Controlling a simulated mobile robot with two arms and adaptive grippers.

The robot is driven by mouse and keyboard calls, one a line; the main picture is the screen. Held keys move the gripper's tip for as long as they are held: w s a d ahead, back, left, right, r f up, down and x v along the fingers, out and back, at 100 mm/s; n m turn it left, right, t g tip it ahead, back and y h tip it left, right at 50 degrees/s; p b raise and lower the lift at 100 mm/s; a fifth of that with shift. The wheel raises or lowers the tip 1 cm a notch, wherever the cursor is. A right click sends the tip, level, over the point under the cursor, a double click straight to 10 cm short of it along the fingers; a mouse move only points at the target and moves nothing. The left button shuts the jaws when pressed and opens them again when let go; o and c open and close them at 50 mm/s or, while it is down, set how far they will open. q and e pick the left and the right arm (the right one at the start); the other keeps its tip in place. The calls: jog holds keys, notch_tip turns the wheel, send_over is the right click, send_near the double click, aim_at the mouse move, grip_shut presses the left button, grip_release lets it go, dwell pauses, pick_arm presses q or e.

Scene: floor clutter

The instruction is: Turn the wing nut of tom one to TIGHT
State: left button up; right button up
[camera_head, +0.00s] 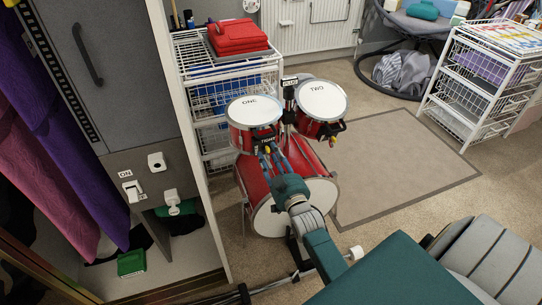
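Tom one (254,108) is a red drum with a white head marked ONE, mounted above the red bass drum (268,218). A black bracket (268,137) on its front bears small white lettering that seems to read TIGHT. My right gripper (270,150) is just below this bracket, its blue fingers pointing up at it. The wing nut of tom one is hidden or too small to make out at the fingertips. I cannot tell whether the fingers are closed on it. My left gripper is not in view.
Tom two (319,99) stands close on the right, with a black bracket and small coloured parts below it. A wire rack (207,92) with folded red cloth (238,37) is behind on the left. A bordered mat (395,165) lies clear on the right.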

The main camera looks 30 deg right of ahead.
jog(key=v, duration=1.1)
jog(key=shift+s, duration=0.4)
jog(key=shift+f, duration=0.1)
